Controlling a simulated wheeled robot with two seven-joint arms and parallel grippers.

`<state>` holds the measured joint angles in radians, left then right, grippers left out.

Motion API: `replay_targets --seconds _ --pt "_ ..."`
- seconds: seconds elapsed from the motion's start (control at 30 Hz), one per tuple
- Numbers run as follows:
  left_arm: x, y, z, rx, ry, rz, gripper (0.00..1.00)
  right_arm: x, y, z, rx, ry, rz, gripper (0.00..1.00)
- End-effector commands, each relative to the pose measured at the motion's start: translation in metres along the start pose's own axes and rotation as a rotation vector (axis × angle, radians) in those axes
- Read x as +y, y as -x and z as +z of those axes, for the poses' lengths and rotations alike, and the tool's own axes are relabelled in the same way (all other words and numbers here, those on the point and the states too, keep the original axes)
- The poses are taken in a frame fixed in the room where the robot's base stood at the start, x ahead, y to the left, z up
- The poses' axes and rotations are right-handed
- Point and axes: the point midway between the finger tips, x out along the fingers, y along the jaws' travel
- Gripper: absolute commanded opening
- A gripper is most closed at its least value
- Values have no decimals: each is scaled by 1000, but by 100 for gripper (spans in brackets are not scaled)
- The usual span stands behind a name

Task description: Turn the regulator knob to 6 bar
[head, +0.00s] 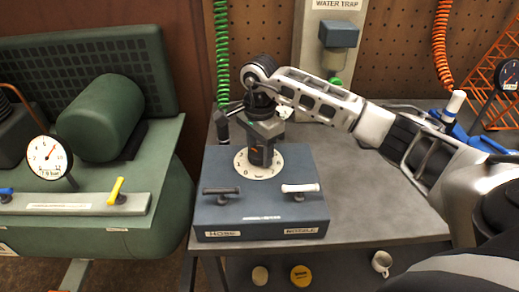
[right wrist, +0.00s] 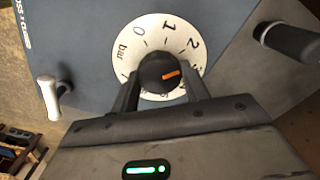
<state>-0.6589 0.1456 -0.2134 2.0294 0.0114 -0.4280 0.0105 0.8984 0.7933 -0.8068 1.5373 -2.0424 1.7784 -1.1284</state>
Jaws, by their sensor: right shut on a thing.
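The dark regulator knob (right wrist: 160,76) stands in the middle of a round white dial (right wrist: 152,32) in the right wrist view. Its orange mark points to the right of that picture, just past the 2; the number there is not clear. In the head view the dial (head: 243,167) lies on top of the blue-grey box, and my gripper mostly hides the knob. My right gripper (head: 262,155) comes down from above and is shut on the knob, one finger on each side; it also shows in the right wrist view (right wrist: 161,92). My left gripper is not in view.
The box (head: 262,212) has a dark-handled lever (head: 221,190) and a white-handled lever (head: 300,188) in front of the dial. A green compressor (head: 105,115) with a gauge (head: 50,157) stands left. Hoses hang behind. A mug (head: 381,263) is below the grey bench (head: 390,215).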

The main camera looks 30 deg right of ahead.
Motion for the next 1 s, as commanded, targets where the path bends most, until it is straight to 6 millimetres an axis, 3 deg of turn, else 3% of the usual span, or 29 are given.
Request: replay_targets --seconds 1.0 --pt "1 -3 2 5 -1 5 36 2 1 1 0 -917 -1 23"
